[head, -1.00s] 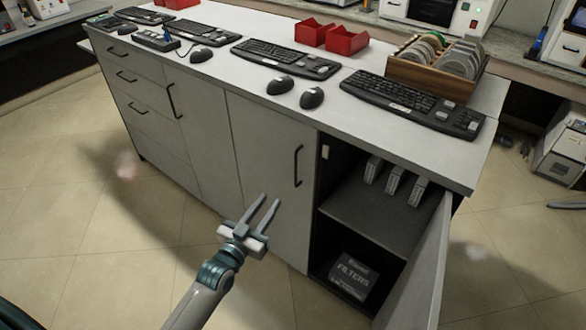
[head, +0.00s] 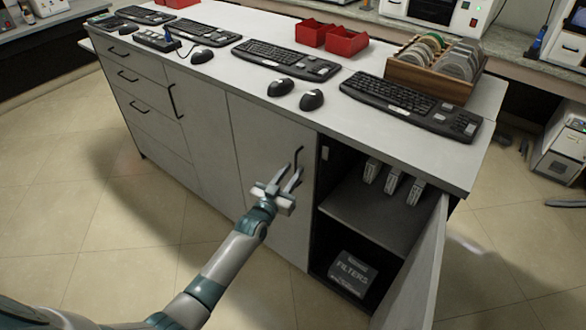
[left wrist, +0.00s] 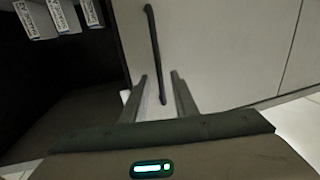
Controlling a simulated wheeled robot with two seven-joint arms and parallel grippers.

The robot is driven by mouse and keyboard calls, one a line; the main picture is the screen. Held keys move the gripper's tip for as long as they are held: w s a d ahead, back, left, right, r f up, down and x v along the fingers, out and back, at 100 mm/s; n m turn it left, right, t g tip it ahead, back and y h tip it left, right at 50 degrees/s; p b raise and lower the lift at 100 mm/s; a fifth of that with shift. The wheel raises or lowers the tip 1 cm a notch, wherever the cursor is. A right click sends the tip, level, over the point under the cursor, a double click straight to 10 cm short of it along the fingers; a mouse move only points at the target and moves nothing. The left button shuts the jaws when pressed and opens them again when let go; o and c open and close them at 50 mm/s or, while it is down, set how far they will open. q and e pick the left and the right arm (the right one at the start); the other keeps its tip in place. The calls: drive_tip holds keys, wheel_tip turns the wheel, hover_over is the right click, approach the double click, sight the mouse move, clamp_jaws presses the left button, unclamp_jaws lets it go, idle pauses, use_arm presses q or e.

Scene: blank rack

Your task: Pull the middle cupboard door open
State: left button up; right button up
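The middle cupboard door (head: 262,165) is a grey panel, closed, with a black vertical bar handle (head: 299,158) near its right edge. My left gripper (head: 291,172) is open, its two fingers pointing up at the lower part of the handle. In the left wrist view the handle (left wrist: 153,50) runs down from the top, its lower end between the two open fingers (left wrist: 160,88). The fingers do not grip it; whether they touch it I cannot tell. My right gripper is not in view.
The right cupboard door (head: 415,265) stands open, showing a shelf (head: 375,215) with white boxes (head: 393,181) and a dark FILTERS box (head: 353,270) below. Drawers (head: 140,100) and another closed door are at the left. The tiled floor in front is clear.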

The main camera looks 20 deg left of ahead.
use_arm(q)
drive_tip(key=shift+w, duration=0.7)
clamp_jaws()
idle(1.1)
